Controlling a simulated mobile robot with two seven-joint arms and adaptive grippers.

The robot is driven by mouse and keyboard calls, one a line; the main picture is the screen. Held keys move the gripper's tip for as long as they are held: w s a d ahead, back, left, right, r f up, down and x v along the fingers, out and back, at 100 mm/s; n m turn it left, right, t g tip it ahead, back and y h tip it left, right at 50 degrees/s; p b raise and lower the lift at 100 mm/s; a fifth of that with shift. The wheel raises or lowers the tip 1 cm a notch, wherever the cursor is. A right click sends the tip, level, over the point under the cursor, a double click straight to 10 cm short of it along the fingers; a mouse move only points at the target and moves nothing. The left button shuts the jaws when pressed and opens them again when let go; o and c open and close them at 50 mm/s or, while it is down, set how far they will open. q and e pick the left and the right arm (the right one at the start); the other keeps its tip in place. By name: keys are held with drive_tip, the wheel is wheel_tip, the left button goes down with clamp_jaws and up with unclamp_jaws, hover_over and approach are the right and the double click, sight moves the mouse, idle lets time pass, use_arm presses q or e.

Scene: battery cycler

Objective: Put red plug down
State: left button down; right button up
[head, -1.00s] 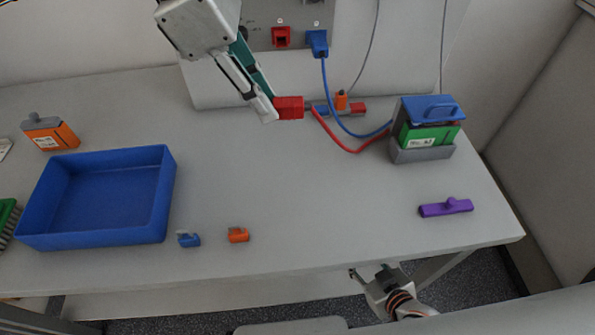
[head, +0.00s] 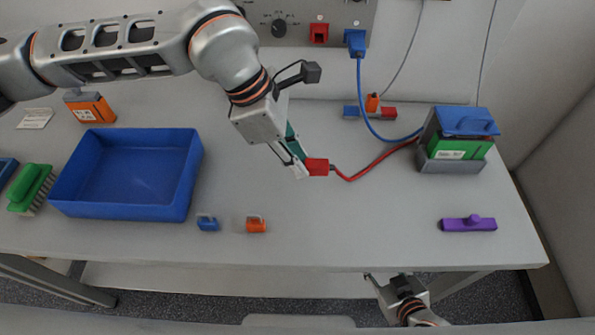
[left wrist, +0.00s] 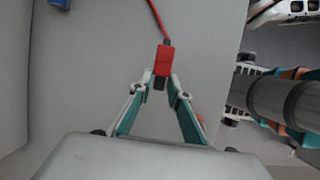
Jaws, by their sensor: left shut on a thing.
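My left gripper (head: 304,168) is shut on the red plug (head: 318,167), above or at the middle of the table; I cannot tell whether the plug touches the surface. In the left wrist view the red plug (left wrist: 163,60) sits between the two fingertips (left wrist: 161,80), with its red cable (left wrist: 157,16) running away from it. In the head view that cable runs right to the green battery (head: 460,149) in its grey holder. My right gripper (head: 385,284) is low in front of the table edge, small and partly seen; its jaw state is unclear.
A blue tray (head: 190,204) stands at left. A blue clip (head: 207,223) and an orange clip (head: 256,225) lie near the front, a purple piece (head: 468,224) at right. A blue plug (head: 355,41) and red socket (head: 319,33) are on the cycler panel.

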sight(297, 185)
use_arm(q)
drive_tip(key=shift+f, duration=2.45)
drive_tip(key=shift+f, duration=0.1)
drive_tip(key=c, duration=1.9)
unclamp_jaws()
drive_tip(key=shift+r, duration=0.3)
drive_tip(key=v, duration=1.1)
drive_tip(key=shift+a+r+b, duration=0.25)
drive_tip(key=shift+r+b, duration=0.05)
